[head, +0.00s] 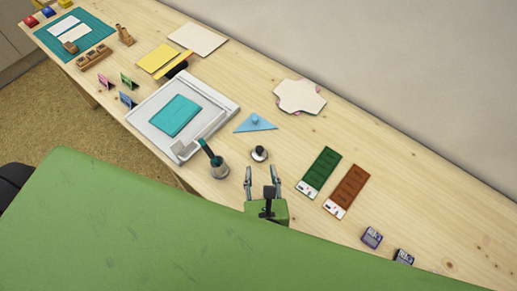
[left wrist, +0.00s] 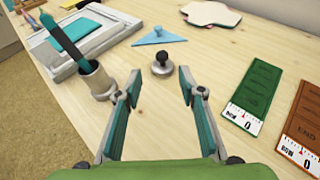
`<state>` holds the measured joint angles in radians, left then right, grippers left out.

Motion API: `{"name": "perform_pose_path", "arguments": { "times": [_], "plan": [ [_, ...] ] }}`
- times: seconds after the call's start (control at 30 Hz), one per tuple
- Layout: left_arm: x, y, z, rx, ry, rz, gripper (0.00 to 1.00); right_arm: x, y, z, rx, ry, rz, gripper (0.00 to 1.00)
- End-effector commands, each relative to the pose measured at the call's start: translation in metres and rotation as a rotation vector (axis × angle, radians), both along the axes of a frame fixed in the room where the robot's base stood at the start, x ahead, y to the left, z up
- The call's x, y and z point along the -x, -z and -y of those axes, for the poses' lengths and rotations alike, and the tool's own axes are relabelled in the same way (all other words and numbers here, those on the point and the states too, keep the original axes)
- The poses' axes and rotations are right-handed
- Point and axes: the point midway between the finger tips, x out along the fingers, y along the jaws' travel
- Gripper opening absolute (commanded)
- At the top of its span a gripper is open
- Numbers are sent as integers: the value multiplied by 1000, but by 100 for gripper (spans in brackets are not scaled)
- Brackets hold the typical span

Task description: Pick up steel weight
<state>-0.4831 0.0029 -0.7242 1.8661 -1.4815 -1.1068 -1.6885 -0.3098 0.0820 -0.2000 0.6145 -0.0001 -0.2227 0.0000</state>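The steel weight (head: 259,154) is a small round disc with a knob on top, standing upright on the wooden table. In the left wrist view the steel weight (left wrist: 161,65) lies ahead of the fingers, near the middle. My left gripper (head: 263,171) is open and empty, with its fingers pointing toward the weight and a gap between them and it. In the left wrist view the fingers of my left gripper (left wrist: 186,80) are spread on either side, with bare table between them. My right gripper does not show.
A grey cup with a teal-handled tool (head: 218,168) stands left of the weight. A blue triangle (head: 256,123) lies behind it. Green (head: 319,172) and brown (head: 346,191) boards lie to the right. A white tray (head: 228,105) with a teal pad is at left.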

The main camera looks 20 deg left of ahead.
Motion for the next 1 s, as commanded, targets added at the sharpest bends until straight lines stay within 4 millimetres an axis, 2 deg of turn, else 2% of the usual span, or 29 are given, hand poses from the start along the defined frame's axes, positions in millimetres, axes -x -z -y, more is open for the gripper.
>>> {"name": "perform_pose_path", "arguments": {
  "times": [0.03, 0.13, 0.43, 0.63, 0.97, 1.0],
  "plan": [
    [-10, 2, -5, -2, -2, 3, 36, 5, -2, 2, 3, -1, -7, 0],
    [-22, 8, -10, -2, -1, 3, 36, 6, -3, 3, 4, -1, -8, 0],
    [-45, 17, -18, 0, -1, 2, 36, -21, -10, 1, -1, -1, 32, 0],
    [-71, 29, -27, 1, -2, 2, 36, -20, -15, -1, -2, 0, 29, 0],
    [-77, 33, -30, 3, -2, 0, 36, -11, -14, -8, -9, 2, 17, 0],
    [-77, 33, -30, 3, -2, 0, 26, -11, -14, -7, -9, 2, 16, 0]
  ]
}}
